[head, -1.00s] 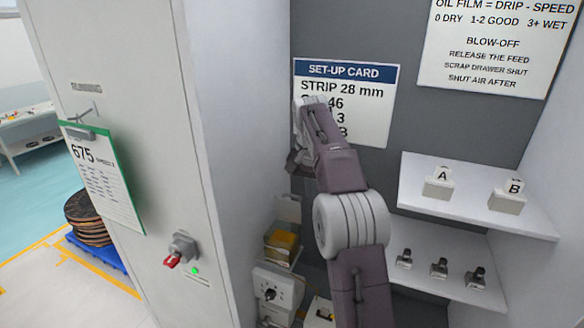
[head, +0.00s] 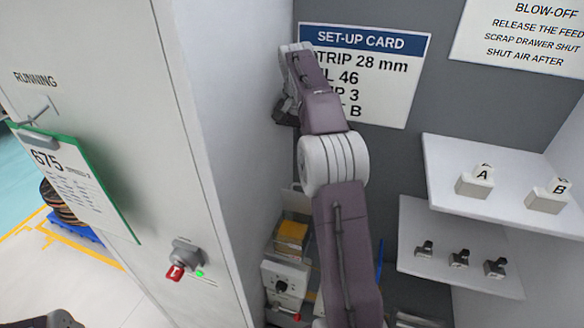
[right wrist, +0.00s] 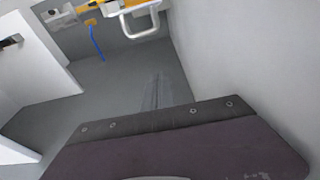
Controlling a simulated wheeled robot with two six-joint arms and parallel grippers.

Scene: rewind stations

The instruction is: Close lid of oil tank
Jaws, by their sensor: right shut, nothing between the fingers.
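What looks like the oil tank (head: 291,236) is a small box with a yellow inside, low in the recess beside the grey cabinet wall. A pale panel, apparently its raised lid (head: 296,201), stands at its back. My right arm rises in front of the recess, just right of the tank. My right gripper (head: 286,108) is small and dark, above the tank near the cabinet wall; it is shut and empty. Its fingertips are hard to make out. Part of my left arm shows at the bottom left corner, but its gripper does not show.
A white unit with a knob (head: 283,284) sits below the tank. Right of my arm are a shelf (head: 440,215) with blocks A and B and a lower shelf (head: 412,268) with small dark-topped parts. A cabinet with a red switch (head: 176,272) stands left.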

